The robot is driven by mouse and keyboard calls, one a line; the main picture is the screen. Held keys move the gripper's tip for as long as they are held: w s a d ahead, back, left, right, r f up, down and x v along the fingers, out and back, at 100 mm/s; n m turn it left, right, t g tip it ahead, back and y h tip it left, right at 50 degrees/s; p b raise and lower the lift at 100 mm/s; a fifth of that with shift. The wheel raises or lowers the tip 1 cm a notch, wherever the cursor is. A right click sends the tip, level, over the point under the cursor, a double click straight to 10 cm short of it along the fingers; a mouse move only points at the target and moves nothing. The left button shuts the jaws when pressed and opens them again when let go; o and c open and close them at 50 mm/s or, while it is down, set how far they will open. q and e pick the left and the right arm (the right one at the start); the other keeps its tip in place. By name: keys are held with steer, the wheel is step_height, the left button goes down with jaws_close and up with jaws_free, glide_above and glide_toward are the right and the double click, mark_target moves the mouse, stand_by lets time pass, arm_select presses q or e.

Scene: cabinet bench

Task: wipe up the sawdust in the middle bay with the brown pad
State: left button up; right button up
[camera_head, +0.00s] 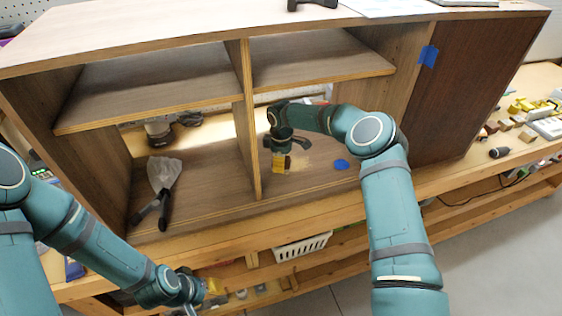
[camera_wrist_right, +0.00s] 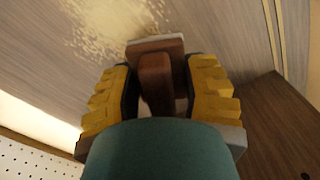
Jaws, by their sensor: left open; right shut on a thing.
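The sawdust (camera_head: 303,162) is a pale, speckled patch on the floor of the middle bay. In the right wrist view the sawdust (camera_wrist_right: 112,22) lies just beyond the pad, toward the upper left. My right gripper (camera_head: 281,163) reaches into the middle bay. Its yellow fingers are shut on the grip of the brown pad (camera_wrist_right: 156,45). The pad is close to the bay floor; I cannot tell whether it touches. In the head view the gripper mostly hides it. My left gripper (camera_head: 196,298) is open and low in front of the bench, partly cut off by the frame edge.
A scraper-like tool (camera_head: 163,185) with dark handles lies in the left bay. A blue disc (camera_head: 341,164) is on the middle bay floor, right of the sawdust. A divider (camera_head: 246,120) and shelf (camera_head: 320,66) bound the bay. A white basket (camera_head: 301,247) sits below.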

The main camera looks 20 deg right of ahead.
steer(key=shift+f+b, duration=0.75)
steer(key=shift+f, duration=0.25)
stand_by(0.3)
